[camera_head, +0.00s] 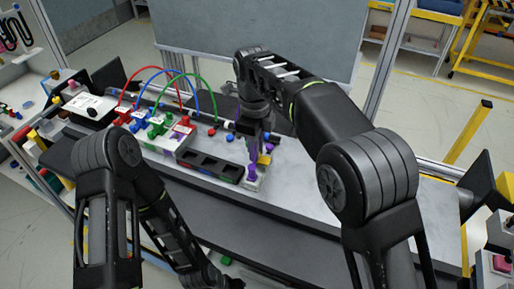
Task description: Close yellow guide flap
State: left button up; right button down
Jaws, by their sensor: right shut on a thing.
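The yellow guide flap (264,159) is a small yellow piece at the right end of the dashboard module, in the middle of the head view. A purple part (252,172) stands directly beside it. My right gripper (256,150) points down at the flap from above and is shut on it, though its fingertips are small and partly hidden among the purple and yellow parts. How far the flap is tilted cannot be made out. My left arm hangs low in front of the table; its gripper end (213,277) is near the bottom edge, and its jaws are not clear.
A dark slotted tray (211,166) lies left of the flap. The grey tabletop (310,190) is clear to the right. A grey panel (262,35) stands behind the table.

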jog(key=shift+f, duration=0.15)
jog(key=c, duration=1.4)
grip_release()
jog(key=shift+f, duration=0.1)
jog(key=shift+s, duration=0.1)
